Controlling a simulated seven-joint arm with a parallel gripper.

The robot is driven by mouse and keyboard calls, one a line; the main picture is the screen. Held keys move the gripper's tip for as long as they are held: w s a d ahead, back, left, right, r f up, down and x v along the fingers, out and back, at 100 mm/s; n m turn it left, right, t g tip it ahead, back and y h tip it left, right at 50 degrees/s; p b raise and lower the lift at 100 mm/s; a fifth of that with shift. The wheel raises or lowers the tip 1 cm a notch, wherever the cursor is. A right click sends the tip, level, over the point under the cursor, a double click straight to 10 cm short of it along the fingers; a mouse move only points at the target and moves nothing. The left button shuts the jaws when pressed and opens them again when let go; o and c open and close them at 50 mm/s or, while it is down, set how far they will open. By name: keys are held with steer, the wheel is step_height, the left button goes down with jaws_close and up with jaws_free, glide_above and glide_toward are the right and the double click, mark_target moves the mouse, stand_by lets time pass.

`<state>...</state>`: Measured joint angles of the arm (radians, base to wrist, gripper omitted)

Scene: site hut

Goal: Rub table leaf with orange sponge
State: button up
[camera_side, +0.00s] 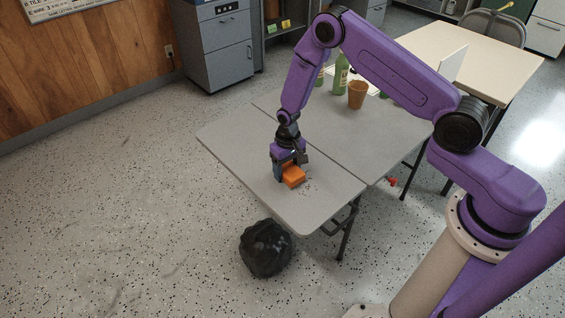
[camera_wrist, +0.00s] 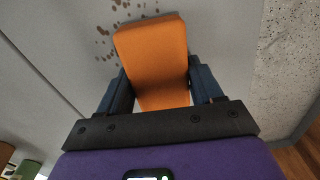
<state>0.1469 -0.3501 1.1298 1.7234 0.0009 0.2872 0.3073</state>
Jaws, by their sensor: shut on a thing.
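The orange sponge (camera_side: 293,176) is held in my gripper (camera_side: 286,172) at the near leaf of the grey table (camera_side: 235,146). I cannot tell whether its underside touches the leaf. In the wrist view the sponge (camera_wrist: 152,55) sits between the two dark blue fingers of my gripper (camera_wrist: 160,88), which are shut on it. Brown spots (camera_wrist: 118,20) mark the leaf just beyond and left of the sponge in the wrist view. Small spots also show right of the sponge in the side view. A seam divides this leaf from the rest of the table.
A brown cup (camera_side: 357,95) and a green bottle (camera_side: 341,74) stand on the table's far part, beneath my arm. A black bag (camera_side: 265,249) lies on the floor by the leaf's near edge. A cream table (camera_side: 475,58) stands behind. The leaf's left part is clear.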

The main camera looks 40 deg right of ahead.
mark_target(298, 169)
steer(key=shift+s, duration=5.1)
steer(key=shift+d, duration=0.7)
steer(key=shift+w+d, duration=0.1)
steer(key=shift+w, duration=0.05)
steer(key=shift+w+r, duration=0.1)
steer(key=shift+w, duration=6.7)
steer(key=shift+s+d, duration=0.5)
steer(key=shift+d, duration=0.3)
steer(key=shift+s, duration=6.5)
step_height(298, 169, up, 8)
